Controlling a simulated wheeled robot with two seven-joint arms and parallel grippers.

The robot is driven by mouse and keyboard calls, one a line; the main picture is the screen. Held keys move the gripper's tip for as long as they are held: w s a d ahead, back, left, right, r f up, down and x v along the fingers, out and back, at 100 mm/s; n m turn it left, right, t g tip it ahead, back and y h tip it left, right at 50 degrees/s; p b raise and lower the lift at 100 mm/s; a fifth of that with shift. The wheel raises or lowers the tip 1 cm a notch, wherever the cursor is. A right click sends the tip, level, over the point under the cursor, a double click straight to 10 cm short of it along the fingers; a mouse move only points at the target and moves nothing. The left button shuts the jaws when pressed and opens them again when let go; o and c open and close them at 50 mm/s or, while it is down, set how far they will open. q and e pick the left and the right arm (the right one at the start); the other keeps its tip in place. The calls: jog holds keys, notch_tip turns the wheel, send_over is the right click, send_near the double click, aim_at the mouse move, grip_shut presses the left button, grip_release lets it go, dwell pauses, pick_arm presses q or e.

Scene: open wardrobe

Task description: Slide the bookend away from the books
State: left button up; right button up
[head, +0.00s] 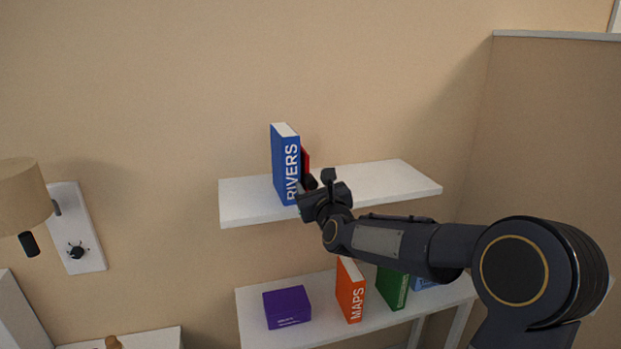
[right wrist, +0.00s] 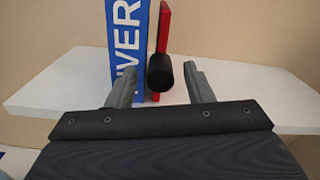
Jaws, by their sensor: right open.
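The bookend is a red upright plate (right wrist: 163,28) with a black cylindrical knob (right wrist: 160,72) on its front. In the head view the red plate (head: 305,157) shows just right of the blue RIVERS book (head: 285,160), mostly hidden by my right gripper. The book stands upright on the upper white shelf and also shows in the right wrist view (right wrist: 128,45). My right gripper (head: 319,182) is open. In the right wrist view its fingers (right wrist: 160,84) stand either side of the knob, with a gap at the right finger. My left gripper is not in view.
The upper shelf (head: 390,180) is clear right of the bookend. The lower shelf (head: 330,335) holds a purple box (head: 287,307), an orange MAPS book (head: 350,290), a green book (head: 391,288) and a blue item (head: 423,283). A lamp (head: 24,198) is at the left.

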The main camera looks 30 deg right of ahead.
jog(key=shift+x, duration=0.8)
jog(key=shift+s, duration=0.1)
grip_shut()
